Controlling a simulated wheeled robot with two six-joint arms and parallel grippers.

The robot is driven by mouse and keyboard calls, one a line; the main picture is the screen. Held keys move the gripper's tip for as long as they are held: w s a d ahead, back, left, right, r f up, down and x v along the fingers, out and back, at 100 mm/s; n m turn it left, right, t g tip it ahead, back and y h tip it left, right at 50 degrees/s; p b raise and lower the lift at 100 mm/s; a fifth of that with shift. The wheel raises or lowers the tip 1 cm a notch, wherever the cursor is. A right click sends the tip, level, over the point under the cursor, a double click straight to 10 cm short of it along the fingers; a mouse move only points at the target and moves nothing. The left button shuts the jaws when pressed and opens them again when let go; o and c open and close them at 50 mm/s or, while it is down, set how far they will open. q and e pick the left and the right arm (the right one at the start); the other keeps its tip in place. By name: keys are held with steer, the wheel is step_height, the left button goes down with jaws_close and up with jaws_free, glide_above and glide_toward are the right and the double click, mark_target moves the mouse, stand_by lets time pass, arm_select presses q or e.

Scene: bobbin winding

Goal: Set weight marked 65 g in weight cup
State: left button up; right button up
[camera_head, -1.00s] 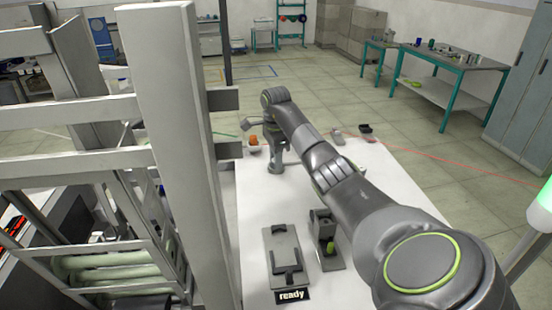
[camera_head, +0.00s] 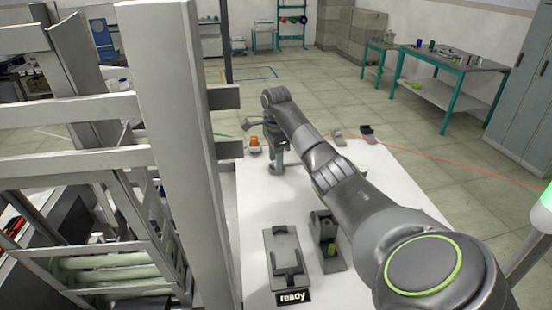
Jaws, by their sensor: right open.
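My right arm reaches across the white table, and its gripper (camera_head: 250,123) is small and partly covered by the arm near the table's far left edge. It is open. A small orange thing (camera_head: 254,141) with a pale part below it shows just under and beside the gripper; I cannot tell whether they touch. No 65 g marking can be read, and I cannot identify the weight for certain. A small dark cup-like thing (camera_head: 367,131) stands at the table's far edge, but I cannot tell if it is the weight cup. My left gripper is not in view.
A grey fixture (camera_head: 284,255) with a "ready" sign (camera_head: 292,297) stands at the front of the white table (camera_head: 255,220). Beside it is a dark device with a green part (camera_head: 331,250). A grey post (camera_head: 180,150) and rails block the left side.

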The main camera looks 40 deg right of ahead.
steer(key=shift+s+a+f+g, duration=0.15)
steer(key=shift+s+f, duration=0.05)
steer(key=shift+f, duration=0.25)
steer(key=shift+s+a+f+g, duration=0.15)
steer(key=shift+f, duration=0.25)
steer(key=shift+r+b, duration=0.25)
steer(key=shift+b, duration=0.05)
steer(key=r, duration=0.2)
steer(key=r+b, duration=0.1)
steer(key=shift+w+d, duration=0.2)
steer(key=shift+w, duration=0.05)
step_height(320, 180, up, 3)
steer(key=shift+s+f, duration=0.1)
steer(key=shift+f, duration=0.05)
step_height(320, 180, up, 13)
steer(key=p, duration=1.3)
steer(key=shift+s+f, duration=0.1)
steer(key=shift+f, duration=0.05)
